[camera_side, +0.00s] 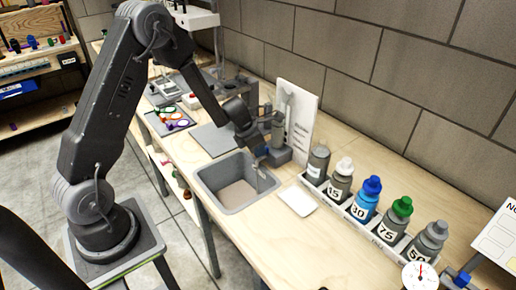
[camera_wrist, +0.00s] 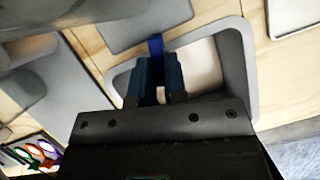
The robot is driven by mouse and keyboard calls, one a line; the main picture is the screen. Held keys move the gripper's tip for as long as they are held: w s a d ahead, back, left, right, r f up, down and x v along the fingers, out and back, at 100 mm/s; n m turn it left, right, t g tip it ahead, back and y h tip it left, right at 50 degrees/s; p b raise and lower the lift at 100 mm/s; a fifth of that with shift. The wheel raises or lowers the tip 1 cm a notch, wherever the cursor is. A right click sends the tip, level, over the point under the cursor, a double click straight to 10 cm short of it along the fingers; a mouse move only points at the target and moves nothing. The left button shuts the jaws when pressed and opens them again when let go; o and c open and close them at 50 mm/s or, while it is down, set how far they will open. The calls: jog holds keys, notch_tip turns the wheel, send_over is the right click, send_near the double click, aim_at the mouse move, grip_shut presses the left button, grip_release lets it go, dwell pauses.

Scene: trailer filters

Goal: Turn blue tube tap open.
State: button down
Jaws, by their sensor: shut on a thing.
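The blue tube tap (camera_wrist: 155,43) shows in the wrist view as a narrow blue strip at the tips of my gripper (camera_wrist: 158,62). My gripper is shut on it, with its two dark fingers either side of the strip. The fingers hide part of the tap, so I cannot tell how far it is turned. In the side view my gripper (camera_side: 260,152) is above the back edge of the grey sink (camera_side: 208,181), beside a grey upright fixture (camera_side: 279,130). The tap is too small to make out there.
A rack (camera_side: 330,196) of numbered bottles, including a blue-capped one (camera_side: 365,198), stands right of the sink. A white plate (camera_side: 298,200) lies between them. A white board (camera_side: 299,115) stands behind the fixture. A tray of coloured rings (camera_side: 172,119) is at the left.

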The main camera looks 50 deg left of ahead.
dwell(0.4)
jog(key=c, duration=1.4)
grip_release()
jog(key=shift+c, duration=0.2)
jog(key=shift+v, duration=0.85)
jog(key=s+a+r, duration=0.1)
jog(key=s+a, duration=0.2)
jog(key=s, duration=0.9)
jog(key=shift+r, duration=0.1)
